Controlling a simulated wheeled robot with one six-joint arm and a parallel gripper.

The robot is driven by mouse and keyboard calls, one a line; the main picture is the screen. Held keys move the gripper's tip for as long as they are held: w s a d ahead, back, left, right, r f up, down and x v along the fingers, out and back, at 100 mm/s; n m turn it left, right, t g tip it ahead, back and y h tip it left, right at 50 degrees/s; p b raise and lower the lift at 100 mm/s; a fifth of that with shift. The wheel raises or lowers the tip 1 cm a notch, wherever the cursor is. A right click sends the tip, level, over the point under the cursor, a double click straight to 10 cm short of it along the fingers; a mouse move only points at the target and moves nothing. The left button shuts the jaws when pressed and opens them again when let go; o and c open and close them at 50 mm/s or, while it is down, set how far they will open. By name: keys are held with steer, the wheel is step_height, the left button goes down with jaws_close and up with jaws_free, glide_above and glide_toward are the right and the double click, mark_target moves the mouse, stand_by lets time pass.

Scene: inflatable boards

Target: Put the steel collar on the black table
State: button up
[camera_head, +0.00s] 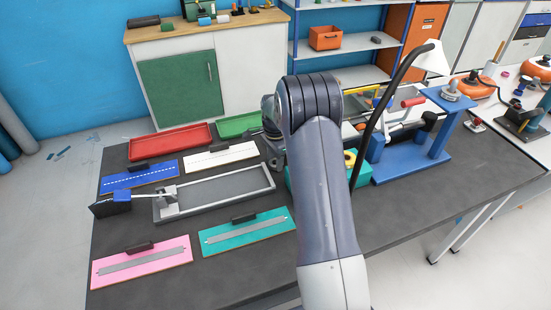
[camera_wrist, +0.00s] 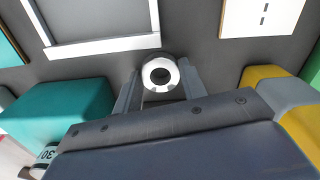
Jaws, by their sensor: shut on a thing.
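The steel collar (camera_wrist: 174,80) is a bright metal ring with a dark centre hole. In the wrist view it sits between the two fingers of my gripper (camera_wrist: 160,80), which is shut on it. The black table (camera_head: 420,205) has a dark top; its surface also shows in the wrist view (camera_wrist: 200,45) around the collar. I cannot tell whether the collar touches the table or is held just above it. In the head view my arm hides the collar and the fingers.
A grey metal frame (camera_head: 245,188), coloured boards such as the pink board (camera_head: 165,254) and teal board (camera_head: 270,221), and a red tray (camera_head: 170,142) lie on the left. A blue stand (camera_head: 437,142) and a lamp (camera_head: 385,90) are right of my arm. The front-right tabletop is bare.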

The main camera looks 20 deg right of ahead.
steer(key=shift+f, duration=0.2)
steer(key=o, duration=1)
steer(key=shift+r, duration=0.1)
step_height(320, 180, up, 12)
steer(key=shift+r+b, duration=0.15)
steer(key=shift+b, duration=0.25)
